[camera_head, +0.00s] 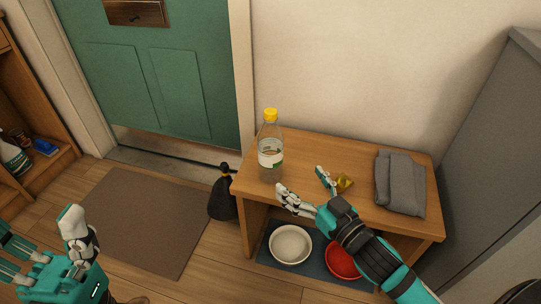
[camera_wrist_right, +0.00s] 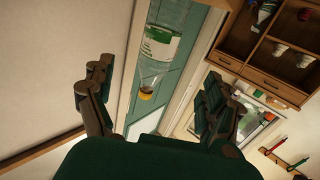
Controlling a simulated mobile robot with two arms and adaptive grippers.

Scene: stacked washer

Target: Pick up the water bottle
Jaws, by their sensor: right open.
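A clear water bottle (camera_head: 270,150) with a yellow cap and a white and green label stands upright on the wooden bench, near its left end. My right gripper (camera_head: 302,183) is open over the bench, to the right of the bottle and a little nearer, apart from it. In the right wrist view the bottle (camera_wrist_right: 157,50) shows between the open fingers of the right gripper (camera_wrist_right: 155,88), farther out, with its cap toward the bottom of the picture. My left gripper (camera_head: 40,240) is at the lower left, over the floor, far from the bottle, and its fingers look spread and empty.
The wooden bench (camera_head: 350,148) also holds a folded grey cloth (camera_head: 400,182) and a small yellowish item (camera_head: 345,183) by my right gripper. A white bowl (camera_head: 290,243) and a red bowl (camera_head: 343,262) sit underneath.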

